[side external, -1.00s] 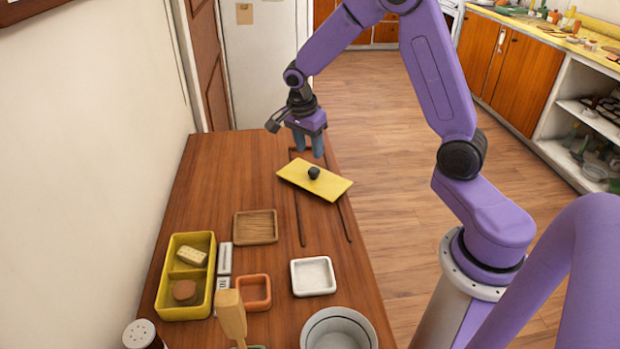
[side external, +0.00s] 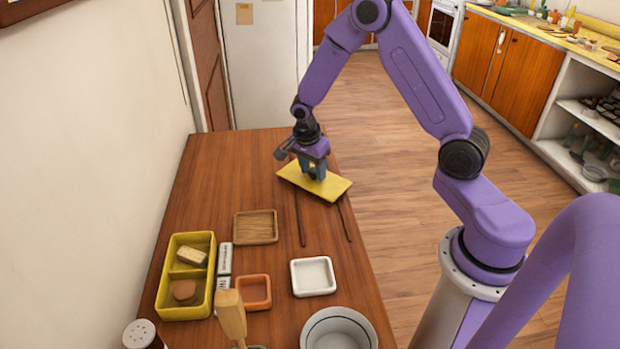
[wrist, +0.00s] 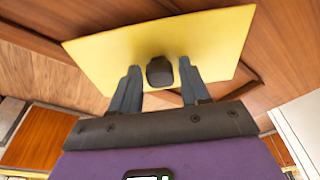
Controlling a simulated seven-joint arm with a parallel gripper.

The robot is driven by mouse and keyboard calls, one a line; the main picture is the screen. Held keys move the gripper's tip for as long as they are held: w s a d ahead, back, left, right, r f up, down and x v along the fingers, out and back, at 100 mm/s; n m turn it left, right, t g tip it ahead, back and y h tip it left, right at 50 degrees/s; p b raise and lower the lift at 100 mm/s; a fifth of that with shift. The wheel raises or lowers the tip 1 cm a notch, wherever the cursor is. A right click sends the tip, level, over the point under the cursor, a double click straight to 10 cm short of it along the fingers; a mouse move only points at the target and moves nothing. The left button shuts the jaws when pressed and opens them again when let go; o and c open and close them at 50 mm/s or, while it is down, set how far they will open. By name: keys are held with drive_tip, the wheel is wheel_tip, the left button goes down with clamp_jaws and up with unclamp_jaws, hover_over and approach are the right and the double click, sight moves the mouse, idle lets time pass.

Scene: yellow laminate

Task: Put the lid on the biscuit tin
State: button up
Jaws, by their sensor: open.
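The yellow rectangular lid (side external: 331,189) lies toward the far end of the wooden table, across two dark rails. Its dark knob (wrist: 159,71) shows in the wrist view between my fingers. My gripper (side external: 312,172) is open, with its fingertips low over the lid and one finger on each side of the knob; I cannot tell whether they touch it. In the wrist view my gripper (wrist: 160,78) also shows as two grey-blue fingers spread apart. The yellow biscuit tin (side external: 163,302) stands open at the near left, with a pale block (side external: 191,257) and a round brown biscuit (side external: 184,290) in separate compartments.
A wooden tray (side external: 256,227), an orange dish (side external: 254,291), a white dish (side external: 313,277) and a grey bowl (side external: 338,328) stand on the near half of the table. A wooden-handled utensil (side external: 231,315) rises in front. The table left of the lid is clear.

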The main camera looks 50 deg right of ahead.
sight(313, 170)
clamp_jaws()
drive_tip(key=shift+r, duration=0.1)
drive_tip(key=shift+r, duration=3.45)
